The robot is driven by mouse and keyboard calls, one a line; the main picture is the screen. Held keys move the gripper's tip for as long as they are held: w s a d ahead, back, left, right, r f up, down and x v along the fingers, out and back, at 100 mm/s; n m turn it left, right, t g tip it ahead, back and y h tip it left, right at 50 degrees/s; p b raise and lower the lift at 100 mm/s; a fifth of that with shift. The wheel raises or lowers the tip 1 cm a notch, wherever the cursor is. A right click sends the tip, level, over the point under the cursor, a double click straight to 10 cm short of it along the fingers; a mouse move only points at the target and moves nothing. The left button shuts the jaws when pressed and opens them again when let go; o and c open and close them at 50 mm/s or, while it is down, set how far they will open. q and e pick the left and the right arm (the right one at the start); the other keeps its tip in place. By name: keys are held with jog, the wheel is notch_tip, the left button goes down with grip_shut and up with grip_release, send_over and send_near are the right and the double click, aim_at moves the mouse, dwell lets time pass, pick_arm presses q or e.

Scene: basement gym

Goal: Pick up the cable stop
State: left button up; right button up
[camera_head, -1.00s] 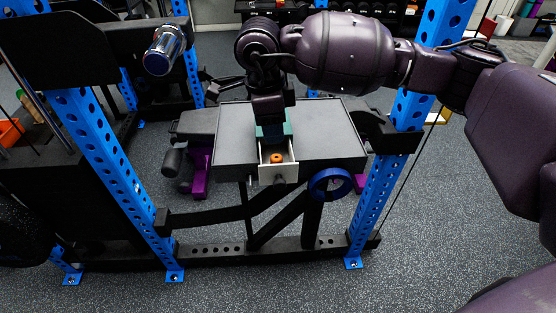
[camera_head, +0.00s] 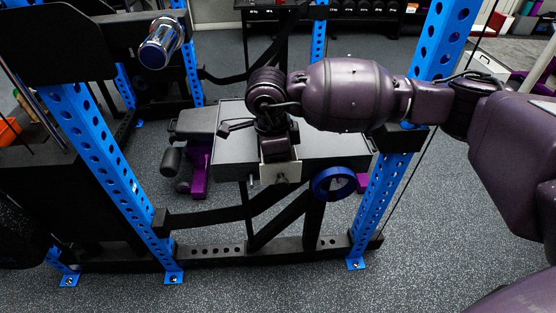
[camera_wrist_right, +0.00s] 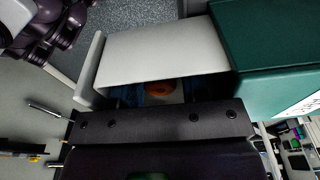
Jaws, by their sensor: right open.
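The cable stop, a small orange round piece (camera_wrist_right: 160,89), lies in a small drawer in the right wrist view. In the head view my right arm hides it. My right gripper (camera_wrist_right: 160,95) points down into the drawer. It is open, with its bluish fingers seen on either side of the cable stop. Whether they touch it cannot be told. My left gripper is not in view.
A blue ring (camera_head: 334,184) is at the bench's front edge. Blue perforated rack posts (camera_head: 107,180) stand on both sides. A shiny blue-and-silver cylinder (camera_head: 161,43) is at the upper left. Speckled floor (camera_head: 220,288) lies free in front.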

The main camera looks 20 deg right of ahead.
jog(key=shift+c, duration=0.3)
jog(key=c, duration=0.6)
